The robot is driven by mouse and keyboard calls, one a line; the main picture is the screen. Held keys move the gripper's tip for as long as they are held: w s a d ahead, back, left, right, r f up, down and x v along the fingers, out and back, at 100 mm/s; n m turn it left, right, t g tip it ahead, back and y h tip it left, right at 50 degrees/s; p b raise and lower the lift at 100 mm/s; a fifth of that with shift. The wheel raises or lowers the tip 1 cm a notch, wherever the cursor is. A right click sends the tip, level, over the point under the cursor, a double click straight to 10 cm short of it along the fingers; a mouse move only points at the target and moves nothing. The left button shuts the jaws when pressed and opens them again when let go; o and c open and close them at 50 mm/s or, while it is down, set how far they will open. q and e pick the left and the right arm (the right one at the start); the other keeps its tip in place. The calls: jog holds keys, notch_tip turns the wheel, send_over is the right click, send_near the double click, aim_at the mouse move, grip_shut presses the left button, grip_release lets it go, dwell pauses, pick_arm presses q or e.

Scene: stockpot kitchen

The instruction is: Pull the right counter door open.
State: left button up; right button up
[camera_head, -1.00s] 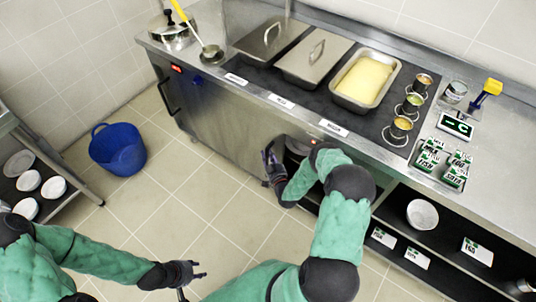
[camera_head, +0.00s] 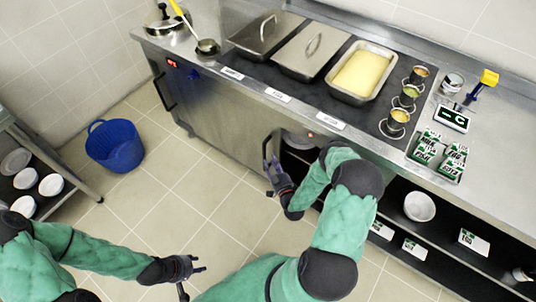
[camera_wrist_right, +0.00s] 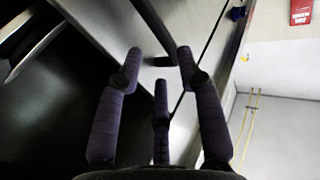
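The right counter door (camera_head: 246,139) is the steel front panel left of the open shelves. It stands ajar, and dark interior with dishes (camera_head: 296,141) shows at its right edge. Its dark bar handle (camera_head: 267,146) also shows in the right wrist view (camera_wrist_right: 155,24). My right gripper (camera_head: 271,163) is at the handle. In the right wrist view its fingers (camera_wrist_right: 159,72) are spread, with the handle reaching between the tips; firm contact cannot be told. My left gripper (camera_head: 203,263) is open and empty over the floor, away from the counter.
A blue tub (camera_head: 115,146) stands on the floor at left, beside a rack (camera_head: 62,162) with bowls. The counter top (camera_head: 225,92) holds pans, sauce cups and a scale. Open shelves (camera_head: 440,232) lie right of my right arm. The tiled floor before the door is clear.

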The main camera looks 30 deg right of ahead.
jog(key=shift+s+a, duration=0.2)
jog(key=shift+s, duration=0.8)
jog(key=shift+s+a, duration=0.15)
jog(key=shift+s, duration=0.8)
jog(key=w+a+f+g+y+p, duration=0.1)
jog(key=a+f+g+y+p, duration=0.15)
jog(key=a+g+y, duration=0.75)
jog(key=s+a+r+g+h+p, duration=0.1)
jog(key=s+a+r+g, duration=0.2)
jog(key=s+a, duration=0.4)
jog(key=s+a+r+g+h+p, duration=0.1)
jog(key=s+a+r+g, duration=0.3)
jog(key=s+a, duration=0.4)
jog(key=s+r, duration=0.1)
jog(key=s, duration=0.1)
jog(key=shift+s+h+p, duration=0.3)
jog(key=shift+s, duration=0.1)
jog(key=shift+d, duration=0.1)
